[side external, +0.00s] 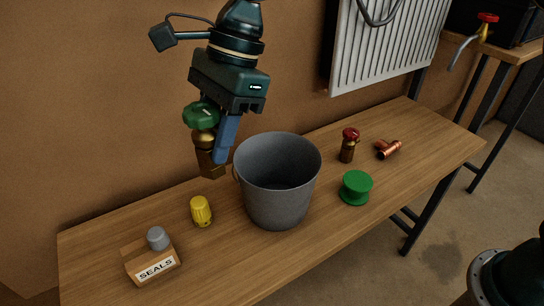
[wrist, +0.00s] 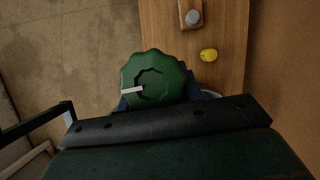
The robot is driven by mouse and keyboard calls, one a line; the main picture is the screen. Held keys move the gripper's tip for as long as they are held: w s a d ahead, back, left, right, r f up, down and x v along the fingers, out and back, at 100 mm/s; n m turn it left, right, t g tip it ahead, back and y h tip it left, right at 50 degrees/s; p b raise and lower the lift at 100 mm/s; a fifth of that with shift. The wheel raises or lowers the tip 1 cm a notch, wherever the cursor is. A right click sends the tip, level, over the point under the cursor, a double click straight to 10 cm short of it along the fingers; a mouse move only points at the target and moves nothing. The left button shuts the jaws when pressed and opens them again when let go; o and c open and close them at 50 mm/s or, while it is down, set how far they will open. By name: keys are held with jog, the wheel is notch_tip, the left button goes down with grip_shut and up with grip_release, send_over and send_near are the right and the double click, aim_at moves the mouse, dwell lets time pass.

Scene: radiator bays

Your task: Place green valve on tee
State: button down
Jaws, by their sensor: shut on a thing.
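My gripper (side external: 221,140) is shut on the green valve (side external: 201,116), a green scalloped knob on a brass-coloured body. It holds the valve in the air, left of the grey bucket and above the bench. In the wrist view the green knob (wrist: 153,78) fills the middle, with a white mark on it, and hides most of the fingers. The copper tee (side external: 388,149) lies on the bench at the right, well away from my gripper. It does not show in the wrist view.
The grey bucket (side external: 276,184) stands mid-bench between valve and tee. A red-topped valve (side external: 348,145) and a green spool (side external: 356,188) stand near the tee. A yellow cap (side external: 201,211) and a SEALS block (side external: 151,263) are at the left. A radiator (side external: 385,45) hangs behind.

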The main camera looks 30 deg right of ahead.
jog(key=w+d+m+t, duration=0.1)
jog(key=w+d+m, duration=0.2)
jog(key=w+d, duration=0.7)
jog(key=m+t+h, duration=0.3)
jog(key=m+t, duration=0.1)
jog(key=m, duration=0.8)
send_over(389, 144)
notch_tip(389, 144, down, 21)
jog(key=shift+r, duration=0.2)
jog(key=shift+f, duration=0.1)
jog(key=shift+f, duration=2.05)
jog(key=shift+f, duration=0.15)
